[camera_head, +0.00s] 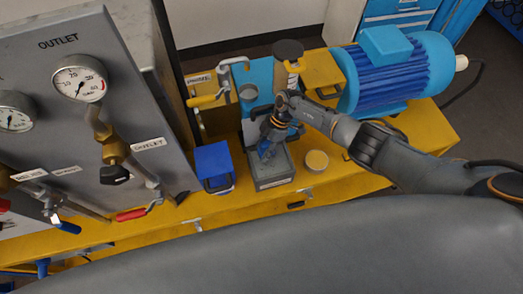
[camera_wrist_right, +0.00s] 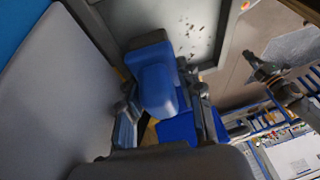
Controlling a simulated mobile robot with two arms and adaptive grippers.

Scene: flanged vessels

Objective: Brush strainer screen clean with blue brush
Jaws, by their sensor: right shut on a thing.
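My right gripper (camera_head: 268,146) reaches in from the right over a grey square tray (camera_head: 274,183) on the yellow bench. It points down and is shut on the blue brush (camera_wrist_right: 160,88), which shows between its fingers in the right wrist view. In the head view the brush is mostly hidden by the gripper. Dark specks (camera_wrist_right: 188,34) lie on a pale grey surface beside the brush in the wrist view. I cannot make out the strainer screen clearly, nor whether the brush touches anything. My left gripper is not in view.
A blue box (camera_head: 213,163) stands left of the tray, and a round cream-topped container (camera_head: 317,160) stands to its right. A blue motor (camera_head: 400,78) is at the back right. A grey gauge panel (camera_head: 55,120) with valves fills the left side.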

